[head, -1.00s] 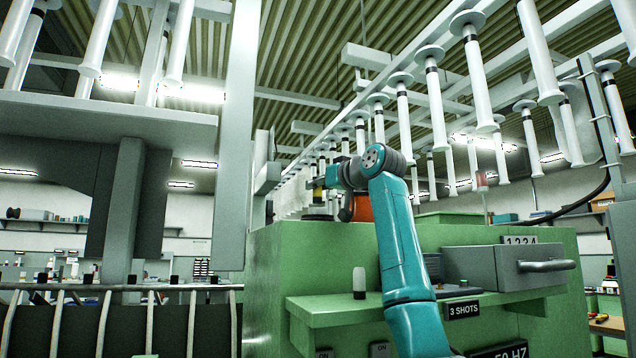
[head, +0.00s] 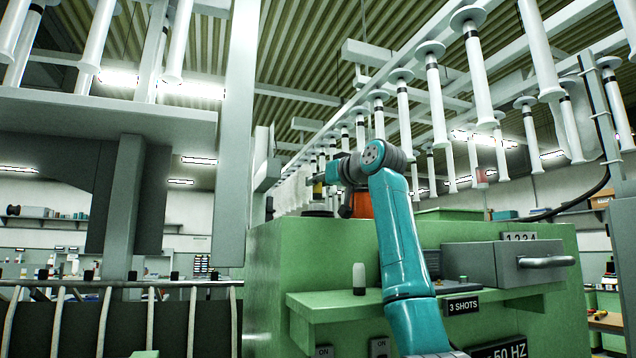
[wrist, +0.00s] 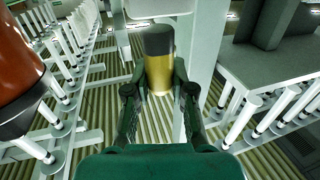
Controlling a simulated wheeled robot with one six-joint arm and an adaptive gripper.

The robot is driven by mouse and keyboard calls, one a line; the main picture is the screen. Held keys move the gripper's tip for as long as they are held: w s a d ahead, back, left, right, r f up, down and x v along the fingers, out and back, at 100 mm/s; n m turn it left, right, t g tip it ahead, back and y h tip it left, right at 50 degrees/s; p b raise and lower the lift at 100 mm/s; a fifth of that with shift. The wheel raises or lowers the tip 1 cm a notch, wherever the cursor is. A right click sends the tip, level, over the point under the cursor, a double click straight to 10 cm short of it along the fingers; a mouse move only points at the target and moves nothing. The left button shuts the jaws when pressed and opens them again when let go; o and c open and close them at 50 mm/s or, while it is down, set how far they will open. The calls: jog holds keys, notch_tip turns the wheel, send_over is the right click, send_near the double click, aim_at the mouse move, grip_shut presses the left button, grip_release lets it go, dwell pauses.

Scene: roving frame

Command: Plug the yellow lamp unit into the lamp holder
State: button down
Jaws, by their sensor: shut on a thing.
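The yellow lamp unit (wrist: 160,75) is a gold-yellow cylinder with a dark end, seen in the wrist view. My gripper (wrist: 158,90) is shut on it, with one finger on each side. In the head view the lamp unit (head: 318,188) shows small, upright at the end of my arm above the green cabinet. A low dark, round base (head: 318,212) sits on the cabinet top just below it and may be the lamp holder. I cannot tell whether the two touch or are lined up.
An orange-red object (head: 362,206) stands close beside my gripper on the green cabinet (head: 330,255); it also looms in the wrist view (wrist: 22,75). A tall grey post (head: 236,130) rises left of the cabinet. White hanging rods (head: 437,100) fill the space above.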

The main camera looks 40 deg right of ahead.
jog(key=shift+f, duration=1.4)
dwell(0.4)
jog(key=c, duration=0.9)
grip_release()
jog(key=shift+s, duration=0.15)
jog(key=s, duration=1.1)
jog(key=shift+s, duration=0.4)
